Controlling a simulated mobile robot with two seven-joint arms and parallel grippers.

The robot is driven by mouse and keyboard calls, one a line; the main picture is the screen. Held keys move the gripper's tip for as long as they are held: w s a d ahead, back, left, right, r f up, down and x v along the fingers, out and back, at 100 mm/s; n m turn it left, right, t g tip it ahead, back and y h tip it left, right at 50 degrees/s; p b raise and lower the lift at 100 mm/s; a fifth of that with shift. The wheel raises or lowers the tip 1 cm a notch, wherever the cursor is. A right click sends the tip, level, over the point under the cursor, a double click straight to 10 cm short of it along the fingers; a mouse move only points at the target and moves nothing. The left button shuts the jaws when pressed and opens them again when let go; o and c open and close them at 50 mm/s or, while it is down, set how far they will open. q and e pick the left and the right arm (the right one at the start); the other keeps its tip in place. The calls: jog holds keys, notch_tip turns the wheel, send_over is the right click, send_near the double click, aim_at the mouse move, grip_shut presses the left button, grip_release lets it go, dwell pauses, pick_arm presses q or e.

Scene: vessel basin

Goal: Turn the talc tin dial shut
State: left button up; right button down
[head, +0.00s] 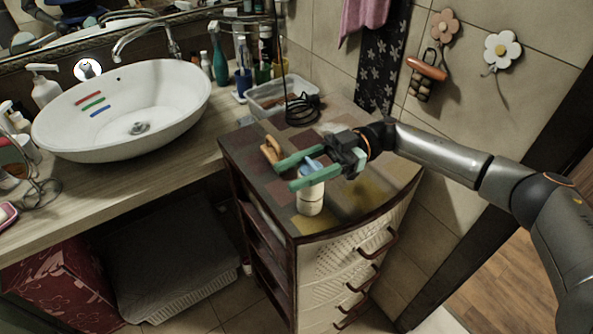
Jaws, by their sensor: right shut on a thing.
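The talc tin (311,200) is a pale cream bottle standing upright near the front edge of the drawer unit's top. Its blue dial (313,164) shows at the top, between the two green fingers of my right gripper (286,176). The right gripper reaches in from the right and is shut on the dial, with its fingers partly covering the top of the tin. How far the dial is turned cannot be made out. My left gripper is not in view.
A wooden-handled brush (270,149) lies just behind the fingers. A white basin (150,90) stands at left. The top's right side is clear.

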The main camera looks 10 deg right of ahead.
jog(key=shift+f, duration=0.15)
dwell(0.5)
jog(key=shift+c, duration=1.5)
grip_release()
jog(key=shift+d, duration=0.1)
jog(key=b+v, duration=0.4)
jog(key=v, duration=0.8)
jog(key=shift+w+d, duration=0.1)
jog(key=shift+d, duration=0.05)
